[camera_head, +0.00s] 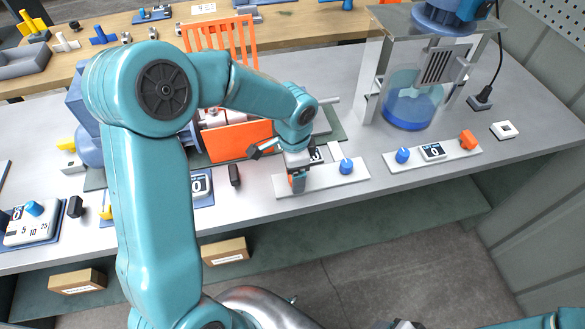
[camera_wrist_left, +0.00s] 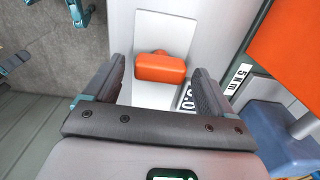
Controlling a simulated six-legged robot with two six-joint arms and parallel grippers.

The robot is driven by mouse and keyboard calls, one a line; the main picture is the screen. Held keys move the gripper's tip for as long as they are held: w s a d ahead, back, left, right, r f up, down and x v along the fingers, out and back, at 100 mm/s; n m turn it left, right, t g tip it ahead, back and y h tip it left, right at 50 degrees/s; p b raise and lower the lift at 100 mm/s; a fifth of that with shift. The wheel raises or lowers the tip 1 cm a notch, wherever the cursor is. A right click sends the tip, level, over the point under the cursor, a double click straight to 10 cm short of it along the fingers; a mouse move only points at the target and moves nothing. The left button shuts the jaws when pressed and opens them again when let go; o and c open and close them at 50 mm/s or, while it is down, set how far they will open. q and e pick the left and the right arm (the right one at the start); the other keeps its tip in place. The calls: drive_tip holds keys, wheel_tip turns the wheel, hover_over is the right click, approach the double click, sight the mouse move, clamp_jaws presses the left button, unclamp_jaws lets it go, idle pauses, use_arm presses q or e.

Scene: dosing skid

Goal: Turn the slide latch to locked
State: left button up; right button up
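My left gripper (camera_head: 297,181) reaches down over the left end of a white panel (camera_head: 322,181) at the bench's front edge. In the left wrist view the gripper (camera_wrist_left: 158,70) is open, with its fingers on either side of an orange knob (camera_wrist_left: 160,67) on a white plate (camera_wrist_left: 165,32). There is a gap to each finger, and nothing is held. In the head view the gripper mostly hides this knob. A blue knob (camera_head: 346,167) stands at the panel's right. No part is readable as the slide latch, so I cannot tell which it is.
Another panel (camera_head: 440,153) to the right carries a blue knob (camera_head: 402,155), a display and an orange knob (camera_head: 467,139). A clear tank with blue liquid (camera_head: 408,112) stands behind it. An orange plate (camera_head: 238,141) rises behind my gripper. A small black block (camera_head: 234,175) stands left of it.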

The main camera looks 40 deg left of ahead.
use_arm(q)
drive_tip(key=shift+s+a+r, duration=0.1)
wheel_tip(320, 180, up, 16)
idle(0.5)
idle(0.5)
